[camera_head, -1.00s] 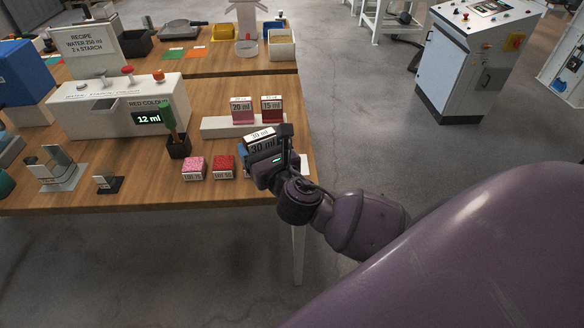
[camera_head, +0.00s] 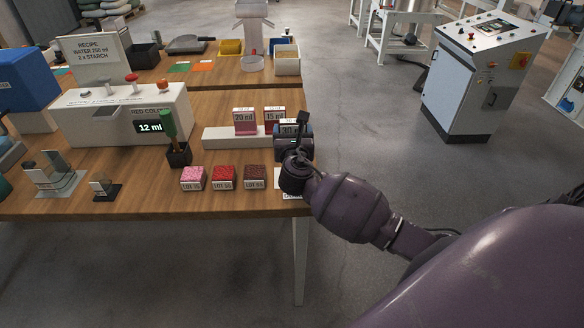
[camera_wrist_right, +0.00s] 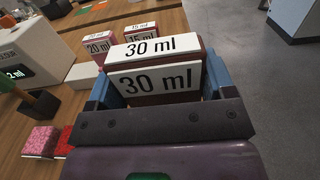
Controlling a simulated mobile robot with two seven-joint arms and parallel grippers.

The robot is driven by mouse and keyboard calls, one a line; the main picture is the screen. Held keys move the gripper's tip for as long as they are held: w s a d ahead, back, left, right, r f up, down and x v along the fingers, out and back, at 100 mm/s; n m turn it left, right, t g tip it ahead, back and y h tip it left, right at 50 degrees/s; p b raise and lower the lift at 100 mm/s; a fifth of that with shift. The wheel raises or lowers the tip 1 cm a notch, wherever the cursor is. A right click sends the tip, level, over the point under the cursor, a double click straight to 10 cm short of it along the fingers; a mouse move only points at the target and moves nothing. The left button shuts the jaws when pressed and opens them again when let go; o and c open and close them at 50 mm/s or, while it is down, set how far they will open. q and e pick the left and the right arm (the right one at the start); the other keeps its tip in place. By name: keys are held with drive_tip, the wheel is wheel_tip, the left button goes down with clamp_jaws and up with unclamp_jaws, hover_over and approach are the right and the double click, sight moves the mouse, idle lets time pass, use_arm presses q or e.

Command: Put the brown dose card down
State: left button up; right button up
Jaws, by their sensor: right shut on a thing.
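The brown dose card (camera_wrist_right: 155,79) has white faces that read "30 ml" and brown edges. My right gripper (camera_wrist_right: 162,88) is shut on it, with its blue fingers on either side. In the head view the card (camera_head: 290,125) shows only in part behind the right gripper (camera_head: 293,143), near the table's right edge. A white stand (camera_head: 222,138) beside it bears a pink 20 ml card (camera_head: 245,121) and a red 15 ml card (camera_head: 274,114). The stand's right end is hidden, so I cannot tell whether the brown card touches it. My left gripper is out of view.
Pink (camera_head: 193,178), red (camera_head: 224,178) and dark brown (camera_head: 255,177) lot blocks stand in front of the stand. A green-handled tool (camera_head: 169,125) stands in a black holder to the left. The floor right of the table is open up to a grey control cabinet (camera_head: 470,90).

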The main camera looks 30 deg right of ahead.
wheel_tip(320, 180, down, 7)
drive_tip(key=shift+r+b, duration=0.1)
drive_tip(key=shift+b, duration=0.6)
wheel_tip(320, 180, down, 4)
drive_tip(key=shift+f+b, duration=0.15)
drive_tip(key=shift+b, duration=0.45)
drive_tip(key=shift+f, duration=0.15)
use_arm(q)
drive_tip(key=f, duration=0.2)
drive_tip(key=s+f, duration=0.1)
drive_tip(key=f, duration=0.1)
use_arm(e)
drive_tip(key=shift+f, duration=0.1)
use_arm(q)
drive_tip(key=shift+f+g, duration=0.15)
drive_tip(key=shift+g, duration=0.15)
use_arm(e)
drive_tip(key=o, duration=0.9)
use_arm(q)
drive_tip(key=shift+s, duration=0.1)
